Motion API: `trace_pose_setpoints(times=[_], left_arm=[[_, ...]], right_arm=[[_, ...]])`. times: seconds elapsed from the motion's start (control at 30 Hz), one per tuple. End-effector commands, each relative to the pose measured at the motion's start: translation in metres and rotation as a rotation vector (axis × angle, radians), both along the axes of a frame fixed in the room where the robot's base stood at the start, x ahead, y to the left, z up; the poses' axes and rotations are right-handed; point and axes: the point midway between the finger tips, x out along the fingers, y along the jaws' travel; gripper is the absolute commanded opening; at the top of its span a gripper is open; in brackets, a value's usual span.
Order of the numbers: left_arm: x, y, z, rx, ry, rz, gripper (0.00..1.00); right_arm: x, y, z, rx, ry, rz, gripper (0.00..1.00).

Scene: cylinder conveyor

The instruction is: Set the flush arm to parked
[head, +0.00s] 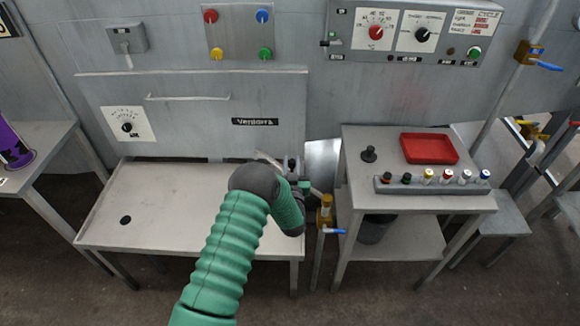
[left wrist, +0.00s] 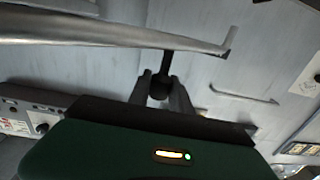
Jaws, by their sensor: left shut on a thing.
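The flush arm looks to be the long grey metal bar (left wrist: 120,30) crossing the top of the left wrist view, with a dark stem and black knob (left wrist: 160,86) hanging from it. My left gripper (left wrist: 161,92) is shut on that knob, one finger on each side. In the head view my left gripper (head: 291,172) is at the right end of the sink bench, and my green forearm partly hides it. Only short pieces of the pale bar (head: 268,159) show there. I cannot read a parked mark. My right gripper is not in view.
The steel sink bench (head: 160,205) lies to the left. A brass valve with a blue handle (head: 325,212) stands just right of my gripper. Further right is a table with a red tray (head: 429,148) and a rack (head: 433,186) of several capped vials. A wall with control panels stands behind.

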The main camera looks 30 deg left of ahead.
Motion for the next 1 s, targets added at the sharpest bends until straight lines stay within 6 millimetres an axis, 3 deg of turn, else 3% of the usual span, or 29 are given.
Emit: trace_pose_setpoints(times=[0.27, 0.6, 1.0], left_arm=[[0.031, -0.009, -0.005, 0.003, 0.001, -0.202, 0.0], [0.073, -0.034, -0.006, 0.002, 0.0, -0.51, 0.0], [0.1, -0.065, -0.003, 0.001, 0.0, -0.765, 0.0]], right_arm=[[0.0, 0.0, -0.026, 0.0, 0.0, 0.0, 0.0], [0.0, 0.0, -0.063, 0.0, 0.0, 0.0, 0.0], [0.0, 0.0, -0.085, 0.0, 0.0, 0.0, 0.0]])
